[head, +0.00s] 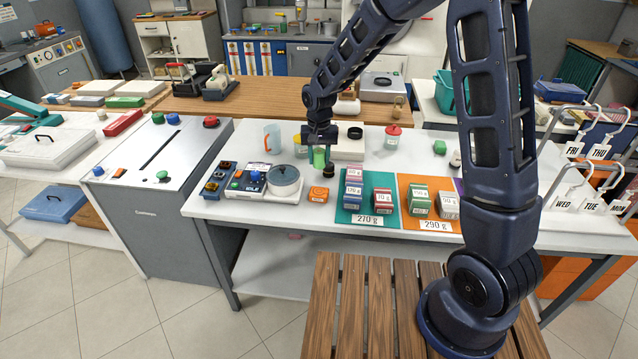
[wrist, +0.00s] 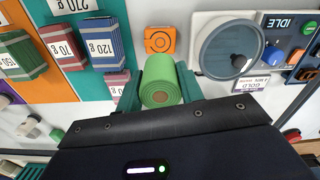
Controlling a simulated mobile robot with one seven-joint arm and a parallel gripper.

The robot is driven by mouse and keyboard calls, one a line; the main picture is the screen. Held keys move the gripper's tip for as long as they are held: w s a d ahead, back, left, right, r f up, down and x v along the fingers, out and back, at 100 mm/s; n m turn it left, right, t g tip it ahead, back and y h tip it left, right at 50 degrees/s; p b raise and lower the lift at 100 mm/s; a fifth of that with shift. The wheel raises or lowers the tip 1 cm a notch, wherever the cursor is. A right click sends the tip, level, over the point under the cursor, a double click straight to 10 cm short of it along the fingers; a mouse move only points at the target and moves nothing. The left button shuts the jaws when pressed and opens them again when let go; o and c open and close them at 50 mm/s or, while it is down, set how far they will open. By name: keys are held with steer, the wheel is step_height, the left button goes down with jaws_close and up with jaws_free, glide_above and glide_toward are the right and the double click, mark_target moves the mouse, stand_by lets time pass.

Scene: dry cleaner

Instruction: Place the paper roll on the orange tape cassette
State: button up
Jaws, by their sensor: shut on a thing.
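The paper roll is a green roll (wrist: 161,82) with a tan core, held between the two teal fingers of my gripper (wrist: 159,90). In the head view, the roll (head: 319,158) shows below my gripper (head: 319,148), which is shut on it above the white table. The orange tape cassette (head: 318,195) lies flat near the table's front edge, nearer the front than the roll and apart from it. In the wrist view the cassette (wrist: 160,40) shows beyond the roll, with its top uncovered.
A scale (head: 284,180) with a round pan stands just left of the cassette. A green mat (head: 345,207) with stacked weight boxes (head: 353,183) lies close to its right. A dark round object (head: 328,171) stands behind the cassette. An orange mat (head: 410,216) lies further right.

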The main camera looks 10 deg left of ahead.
step_height(320, 180, down, 11)
steer(key=shift+r, duration=0.1)
stand_by(0.4)
steer(key=o, duration=1)
